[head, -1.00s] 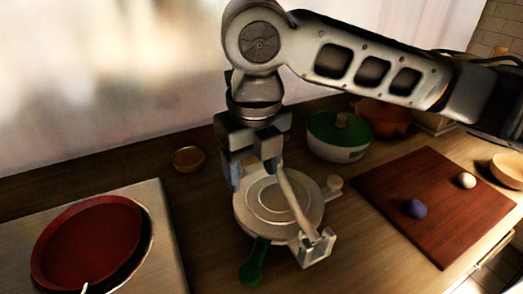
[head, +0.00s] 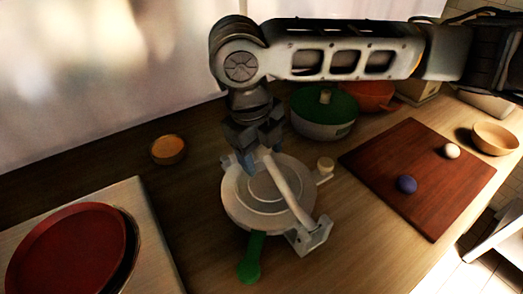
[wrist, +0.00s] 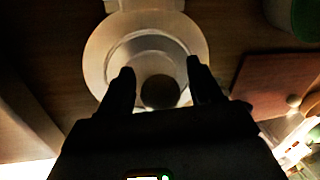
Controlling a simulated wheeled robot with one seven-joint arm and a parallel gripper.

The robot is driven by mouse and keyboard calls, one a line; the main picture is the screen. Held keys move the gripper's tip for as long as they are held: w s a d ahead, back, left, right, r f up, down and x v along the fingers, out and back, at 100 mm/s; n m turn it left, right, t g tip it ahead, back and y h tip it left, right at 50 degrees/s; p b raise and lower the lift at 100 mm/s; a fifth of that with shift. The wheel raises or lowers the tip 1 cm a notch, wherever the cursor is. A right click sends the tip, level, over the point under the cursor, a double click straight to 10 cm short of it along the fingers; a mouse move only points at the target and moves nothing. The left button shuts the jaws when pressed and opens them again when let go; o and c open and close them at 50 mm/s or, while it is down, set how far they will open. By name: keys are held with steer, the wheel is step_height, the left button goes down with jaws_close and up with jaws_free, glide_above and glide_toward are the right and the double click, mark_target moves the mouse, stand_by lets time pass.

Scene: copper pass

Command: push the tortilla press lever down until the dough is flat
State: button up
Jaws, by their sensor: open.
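The tortilla press (head: 238,205) is a pale round metal press on the wooden counter. Its lever (head: 290,190) slopes up from the hinge bracket at the front right toward my gripper. My gripper (head: 258,158) points down over the back of the press, around or just behind the lever's upper end; contact cannot be told. In the wrist view my open gripper (wrist: 158,72) has its fingers apart above the pale press plate (wrist: 97,50). A dark round shape (wrist: 160,92), perhaps the lever's end, shows between them. Any dough inside the press is hidden.
A green spoon-like tool (head: 250,260) lies in front of the press. A red pan (head: 65,255) sits at left, a small bowl (head: 168,150) behind. A green-lidded pot (head: 323,115) stands behind right. A board (head: 420,165) with blue and white balls lies right.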

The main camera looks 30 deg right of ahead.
steer(key=shift+f, duration=0.3)
jaws_close()
stand_by(0.5)
steer(key=shift+r, duration=0.1)
